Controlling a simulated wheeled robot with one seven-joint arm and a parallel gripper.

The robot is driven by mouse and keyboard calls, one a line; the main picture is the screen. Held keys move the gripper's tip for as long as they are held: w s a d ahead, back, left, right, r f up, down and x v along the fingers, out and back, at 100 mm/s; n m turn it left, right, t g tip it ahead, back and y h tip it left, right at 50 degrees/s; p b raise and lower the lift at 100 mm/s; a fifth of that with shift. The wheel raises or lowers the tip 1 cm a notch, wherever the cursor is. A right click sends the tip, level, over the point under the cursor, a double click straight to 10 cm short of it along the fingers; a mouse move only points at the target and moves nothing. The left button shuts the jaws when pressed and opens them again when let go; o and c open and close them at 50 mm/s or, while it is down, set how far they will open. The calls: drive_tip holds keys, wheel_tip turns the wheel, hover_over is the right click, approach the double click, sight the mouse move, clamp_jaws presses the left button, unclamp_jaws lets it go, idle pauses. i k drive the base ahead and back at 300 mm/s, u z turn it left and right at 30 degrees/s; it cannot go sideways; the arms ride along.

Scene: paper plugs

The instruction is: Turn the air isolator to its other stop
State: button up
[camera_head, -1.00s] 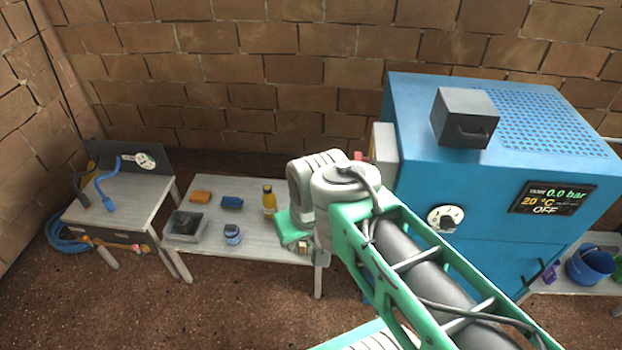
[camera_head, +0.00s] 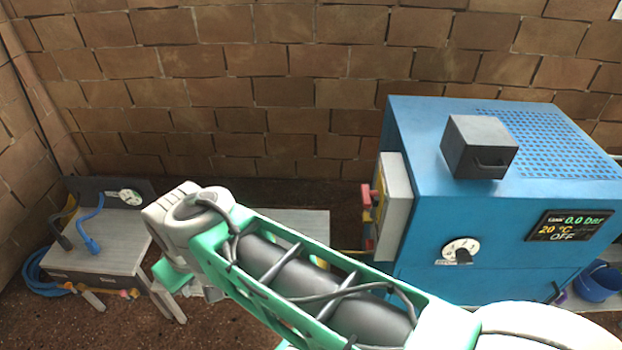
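No part is labelled as the air isolator. A red handle (camera_head: 371,196) with yellow below it sits on the grey box (camera_head: 394,208) on the left side of the blue machine (camera_head: 490,205). Small red and yellow fittings (camera_head: 126,293) show at the front of the left bench (camera_head: 105,243). I cannot tell which of these is the isolator. My arm's wrist end, with a green part (camera_head: 172,272), is just right of the left bench. The fingers are hidden or too unclear to read, and I see nothing held.
The middle table (camera_head: 300,224) is mostly hidden by my arm. The machine's display (camera_head: 572,226) reads 0.0 bar, 20 °C, OFF.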

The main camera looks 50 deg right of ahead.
sight(368, 196)
drive_tip(key=z, duration=0.05)
drive_tip(key=i, duration=1)
drive_tip(key=z, duration=0.65)
drive_tip(key=i, duration=0.45)
drive_tip(key=z, duration=0.3)
